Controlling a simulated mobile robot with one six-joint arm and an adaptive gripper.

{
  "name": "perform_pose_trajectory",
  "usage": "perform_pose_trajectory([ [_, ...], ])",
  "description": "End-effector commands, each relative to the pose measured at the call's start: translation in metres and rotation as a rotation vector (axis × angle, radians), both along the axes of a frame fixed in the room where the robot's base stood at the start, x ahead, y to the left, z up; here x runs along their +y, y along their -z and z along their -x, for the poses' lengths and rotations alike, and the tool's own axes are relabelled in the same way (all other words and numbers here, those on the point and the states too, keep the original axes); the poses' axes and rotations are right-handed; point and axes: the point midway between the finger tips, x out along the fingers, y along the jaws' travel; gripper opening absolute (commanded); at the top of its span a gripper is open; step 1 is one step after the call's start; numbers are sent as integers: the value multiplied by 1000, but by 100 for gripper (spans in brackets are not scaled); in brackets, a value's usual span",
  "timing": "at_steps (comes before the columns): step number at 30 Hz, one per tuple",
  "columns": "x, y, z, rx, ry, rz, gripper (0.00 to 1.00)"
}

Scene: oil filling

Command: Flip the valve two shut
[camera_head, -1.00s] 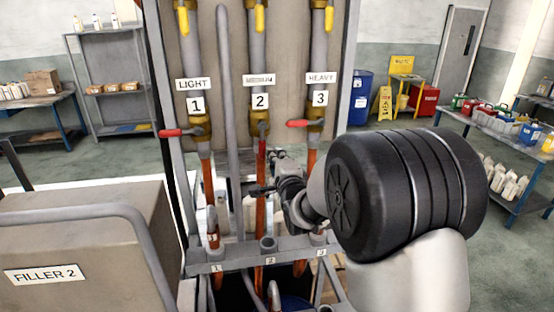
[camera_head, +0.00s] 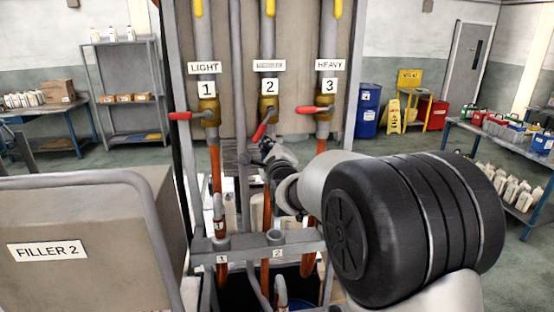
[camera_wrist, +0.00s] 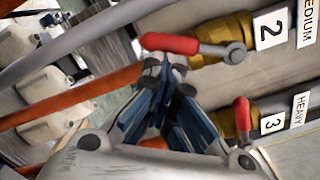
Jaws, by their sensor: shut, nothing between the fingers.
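Valve two is the brass valve (camera_head: 268,107) under the "2" label in the head view. Its red handle (camera_head: 265,125) slants down and to the left. In the wrist view the red handle (camera_wrist: 170,43) lies just beyond my fingertips. My gripper (camera_head: 264,152) is right below the handle in the head view. In the wrist view my gripper (camera_wrist: 168,75) has its blue fingers together, with nothing between them. The tips are at or very near the handle's underside; I cannot tell whether they touch.
Valve one's red handle (camera_head: 180,116) and valve three's red handle (camera_head: 303,110) both point left, on either side. Orange hoses hang below the valves to a grey bracket (camera_head: 300,244). The Filler 2 box (camera_head: 70,230) stands at the left front.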

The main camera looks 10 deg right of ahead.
Motion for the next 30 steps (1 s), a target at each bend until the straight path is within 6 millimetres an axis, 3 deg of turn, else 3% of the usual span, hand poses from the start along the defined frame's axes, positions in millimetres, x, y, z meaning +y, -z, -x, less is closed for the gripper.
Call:
perform_pose_trajectory([
  [16, 43, -15, 0, -6, -5, -522, 0],
  [30, 62, -42, 0, -4, -4, -880, 0],
])
